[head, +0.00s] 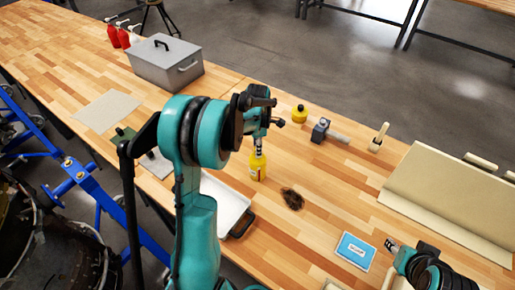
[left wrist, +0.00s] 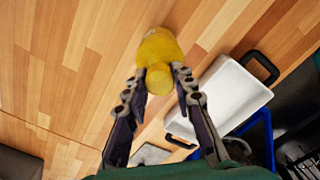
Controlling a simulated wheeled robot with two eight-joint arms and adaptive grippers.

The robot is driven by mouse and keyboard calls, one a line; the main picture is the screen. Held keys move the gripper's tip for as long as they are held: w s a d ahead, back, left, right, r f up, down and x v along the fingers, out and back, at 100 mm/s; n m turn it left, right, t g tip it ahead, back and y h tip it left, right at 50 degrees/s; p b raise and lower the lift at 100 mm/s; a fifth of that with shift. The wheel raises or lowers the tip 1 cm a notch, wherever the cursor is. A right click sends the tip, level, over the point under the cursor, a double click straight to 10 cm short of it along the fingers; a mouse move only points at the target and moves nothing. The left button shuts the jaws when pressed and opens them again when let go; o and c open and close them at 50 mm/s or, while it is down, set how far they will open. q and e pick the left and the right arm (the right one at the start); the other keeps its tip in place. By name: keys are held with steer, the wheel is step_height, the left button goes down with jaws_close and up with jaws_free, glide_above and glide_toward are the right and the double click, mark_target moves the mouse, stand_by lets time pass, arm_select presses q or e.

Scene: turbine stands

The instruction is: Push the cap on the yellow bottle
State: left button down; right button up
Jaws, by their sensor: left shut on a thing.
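The yellow bottle (head: 258,168) stands upright on the wooden table in the head view. My left gripper (head: 258,146) comes down over its top. In the left wrist view the yellow bottle (left wrist: 158,48) has a rounded yellow top between the two fingertips of my left gripper (left wrist: 158,82), which is shut on it. I cannot tell the cap from the bottle's top. My right gripper (head: 392,246) is at the lower right, away from the bottle; its fingers are too small to read.
A white tray (head: 228,203) with dark handles lies left of the bottle. A dark brown patch (head: 292,199) and a blue box (head: 355,250) lie to its right. A squat yellow container (head: 299,115), a mallet (head: 322,130) and a grey metal box (head: 165,66) are farther back.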

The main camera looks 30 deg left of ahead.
arm_select(q)
steer(key=shift+f, duration=0.2)
steer(key=c, duration=1.2)
jaws_free()
steer(key=shift+w+f, duration=0.1)
steer(key=shift+w, duration=0.05)
steer(key=shift+o, duration=0.8)
steer(key=shift+r+p, duration=2.25)
steer(key=shift+r, duration=1.45)
steer(key=shift+f, duration=0.1)
